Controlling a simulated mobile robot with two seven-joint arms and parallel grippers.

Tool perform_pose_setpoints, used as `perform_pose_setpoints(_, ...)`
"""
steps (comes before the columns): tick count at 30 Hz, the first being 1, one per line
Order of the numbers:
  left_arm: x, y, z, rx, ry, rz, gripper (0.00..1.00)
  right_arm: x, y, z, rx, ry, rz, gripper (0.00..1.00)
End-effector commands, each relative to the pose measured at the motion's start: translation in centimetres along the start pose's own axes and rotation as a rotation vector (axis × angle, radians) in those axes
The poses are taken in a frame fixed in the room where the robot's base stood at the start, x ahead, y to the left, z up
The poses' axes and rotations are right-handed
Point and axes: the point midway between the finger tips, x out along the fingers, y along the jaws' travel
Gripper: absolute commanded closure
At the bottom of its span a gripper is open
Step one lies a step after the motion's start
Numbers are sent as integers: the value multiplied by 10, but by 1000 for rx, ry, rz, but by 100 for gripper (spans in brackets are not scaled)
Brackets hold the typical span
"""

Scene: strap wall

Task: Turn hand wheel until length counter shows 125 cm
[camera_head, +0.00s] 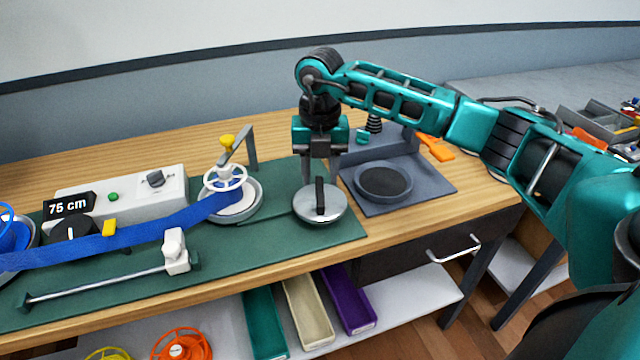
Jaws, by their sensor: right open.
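The length counter (69,206) is a small black display that reads 75 cm. The white hand wheel (224,178) sits on the right-hand reel, with a yellow knob (227,141) standing above it. A blue strap (150,229) runs from the left edge to that reel. My right gripper (320,184) is open and points down over a round metal disc (333,211) with a black upright handle (320,196). Its fingers are either side of the handle; I cannot tell whether they touch it. It is right of the hand wheel, apart from it. My left gripper is out of view.
A grey bracket (249,146) stands behind the hand wheel. A white clamp block (175,250) sits on a rail in front of the strap. A grey press stand (408,198) with a black round pad is at right. Coloured trays and reels lie below.

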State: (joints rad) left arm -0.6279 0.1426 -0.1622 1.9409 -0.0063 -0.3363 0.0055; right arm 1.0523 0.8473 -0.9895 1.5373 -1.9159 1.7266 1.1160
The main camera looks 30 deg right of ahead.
Motion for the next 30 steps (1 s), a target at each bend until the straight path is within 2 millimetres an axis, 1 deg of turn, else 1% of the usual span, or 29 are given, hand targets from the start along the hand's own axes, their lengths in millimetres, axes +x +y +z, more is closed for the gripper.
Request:
perform_pose_setpoints(1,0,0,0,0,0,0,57,-14,0,1,0,-4,3,57)
perform_pose_setpoints(6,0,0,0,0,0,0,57,-51,1,1,0,-3,4,57)
perform_pose_setpoints(9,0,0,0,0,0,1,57,-68,0,0,1,-3,2,57)
perform_pose_setpoints(12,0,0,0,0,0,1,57,-80,0,0,1,-1,2,57)
perform_pose_setpoints(15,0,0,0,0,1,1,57,-86,0,0,1,0,1,57)
perform_pose_setpoints(18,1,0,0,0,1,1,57,-88,0,0,1,0,1,57)
perform_pose_setpoints(30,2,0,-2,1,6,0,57,-88,0,0,0,0,1,57)
